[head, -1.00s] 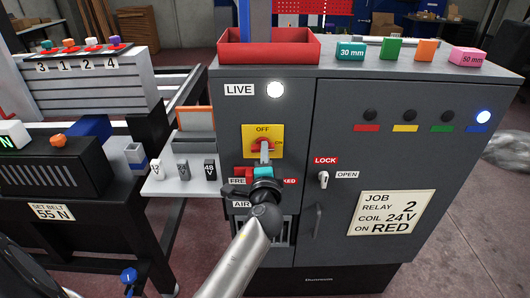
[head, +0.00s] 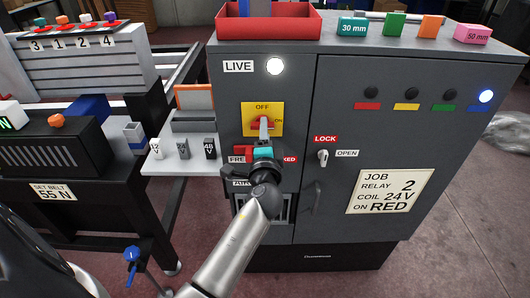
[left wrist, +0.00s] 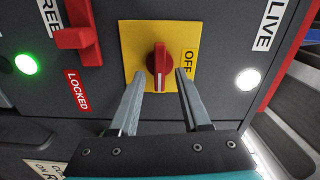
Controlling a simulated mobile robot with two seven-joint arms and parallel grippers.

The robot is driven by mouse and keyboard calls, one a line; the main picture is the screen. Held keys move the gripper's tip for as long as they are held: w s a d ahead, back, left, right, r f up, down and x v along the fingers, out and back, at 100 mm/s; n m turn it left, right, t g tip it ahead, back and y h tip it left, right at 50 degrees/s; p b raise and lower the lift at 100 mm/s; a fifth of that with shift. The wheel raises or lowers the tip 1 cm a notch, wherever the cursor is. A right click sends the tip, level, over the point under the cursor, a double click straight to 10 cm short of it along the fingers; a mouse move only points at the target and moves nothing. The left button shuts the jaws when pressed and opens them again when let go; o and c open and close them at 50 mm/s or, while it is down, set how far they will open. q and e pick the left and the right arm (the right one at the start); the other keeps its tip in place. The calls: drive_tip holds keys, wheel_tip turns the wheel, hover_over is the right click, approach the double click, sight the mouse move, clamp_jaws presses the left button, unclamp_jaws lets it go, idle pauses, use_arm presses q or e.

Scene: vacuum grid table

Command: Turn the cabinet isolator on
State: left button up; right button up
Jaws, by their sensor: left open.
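The cabinet isolator's red rotary handle (head: 261,124) sits on a yellow plate (head: 249,112) on the grey cabinet front, under the white LIVE lamp (head: 274,66), which is lit. In the left wrist view the handle (left wrist: 160,66) lies across from the OFF direction, its white mark pointing down the picture, which matches the ON side in the head view. My left gripper (left wrist: 158,80) is open in front of the plate. Its two fingertips are on either side of the handle's white-marked end, with gaps visible. Whether they touch the plate is unclear. My right gripper is not in view.
A red FREE/LOCKED slider (left wrist: 80,40) is below the isolator, near FREE, with a lit green lamp (left wrist: 27,64) beside it. A LOCK/OPEN key switch (head: 323,156) and door handle (head: 312,194) are to the right. A shelf (head: 165,163) with small blocks juts out left.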

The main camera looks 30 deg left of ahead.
use_arm(q)
drive_tip(key=b+v, duration=0.1)
drive_tip(key=v, duration=1.3)
drive_tip(key=shift+d+b, duration=0.15)
drive_tip(key=shift+b, duration=0.2)
drive_tip(key=shift+o, duration=0.4)
drive_tip(key=shift+s, duration=0.1)
